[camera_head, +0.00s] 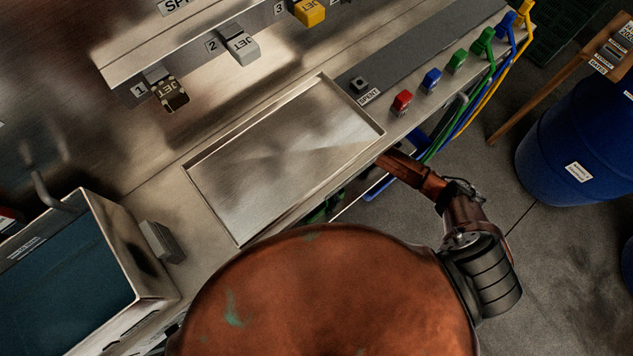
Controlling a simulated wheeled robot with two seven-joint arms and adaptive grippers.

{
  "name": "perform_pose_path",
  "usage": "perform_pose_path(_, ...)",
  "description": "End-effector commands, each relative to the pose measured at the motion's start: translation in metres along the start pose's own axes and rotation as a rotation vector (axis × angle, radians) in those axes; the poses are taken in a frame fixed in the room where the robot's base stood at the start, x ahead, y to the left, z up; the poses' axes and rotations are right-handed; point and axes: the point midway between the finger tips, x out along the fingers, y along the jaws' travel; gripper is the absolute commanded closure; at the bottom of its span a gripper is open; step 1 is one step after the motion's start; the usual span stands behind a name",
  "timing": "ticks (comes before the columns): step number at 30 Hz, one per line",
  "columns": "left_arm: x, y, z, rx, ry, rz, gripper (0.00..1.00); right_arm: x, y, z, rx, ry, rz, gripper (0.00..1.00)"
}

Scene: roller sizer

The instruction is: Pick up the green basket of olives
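No green basket of olives can be made out clearly. A dark green slatted crate (562,30) stands at the top right edge, and its contents cannot be told. Small green parts (322,211) show below the bench's front edge, too hidden to identify. My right arm reaches up and left to the bench's front edge by the tray's right corner. Its gripper is hidden there. My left arm and gripper are out of view.
An empty metal tray (285,155) lies on the bench. A teal-filled basin (70,285) is at left. Labelled jets and coloured connectors with hoses (490,95) line the bench. A blue barrel (575,145) and wooden stand (545,95) are at right. Grey floor between is clear.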

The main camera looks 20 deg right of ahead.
Motion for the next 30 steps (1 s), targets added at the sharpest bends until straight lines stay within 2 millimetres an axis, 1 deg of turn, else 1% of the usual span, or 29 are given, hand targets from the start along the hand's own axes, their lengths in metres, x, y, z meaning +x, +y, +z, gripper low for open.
perform_pose_path(1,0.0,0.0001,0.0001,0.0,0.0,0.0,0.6,0.0001,-0.0001,0.0002,0.0,0.0,0.0,0.15)
perform_pose_path(2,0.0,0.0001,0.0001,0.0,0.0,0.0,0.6,0.0001,-0.0001,0.0002,0.0,0.0,0.0,0.17)
perform_pose_path(20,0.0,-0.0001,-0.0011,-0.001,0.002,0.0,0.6,0.0003,0.0,0.0004,0.0,0.0,0.0,0.58)
perform_pose_path(30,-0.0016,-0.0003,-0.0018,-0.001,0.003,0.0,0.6,-0.0032,0.0009,-0.0015,-0.001,0.001,0.002,0.6)
